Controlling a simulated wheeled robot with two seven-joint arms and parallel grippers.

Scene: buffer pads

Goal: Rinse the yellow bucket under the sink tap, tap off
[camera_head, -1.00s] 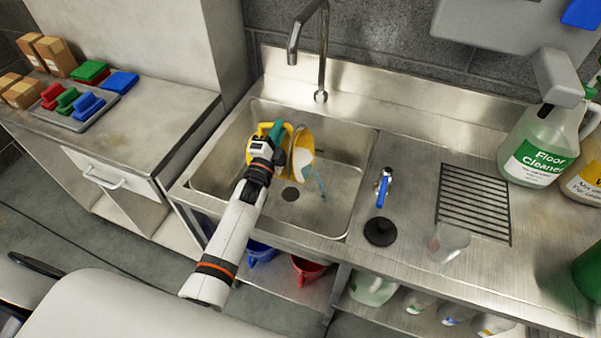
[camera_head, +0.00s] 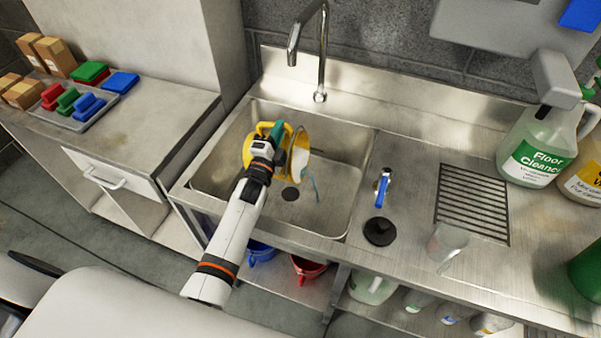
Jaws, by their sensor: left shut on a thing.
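The yellow bucket (camera_head: 301,150) is inside the sink basin (camera_head: 335,185), tipped on its side with its mouth facing right. A thin bluish streak, perhaps water, runs down from its mouth toward the basin floor. My left gripper (camera_head: 266,141) is shut on the bucket at its left side; the fingertips are partly hidden. The metal tap (camera_head: 322,50) stands behind the basin, and its spout is above and behind the bucket. No flow shows from the spout. A blue-handled lever (camera_head: 382,187) stands on the counter right of the basin. My right gripper is not in view.
A black round plug (camera_head: 380,231), a clear cup (camera_head: 447,243) and a drain grate (camera_head: 473,203) are on the right counter. A floor cleaner bottle (camera_head: 540,150) stands farther right. Blue and red buckets (camera_head: 306,268) sit below.

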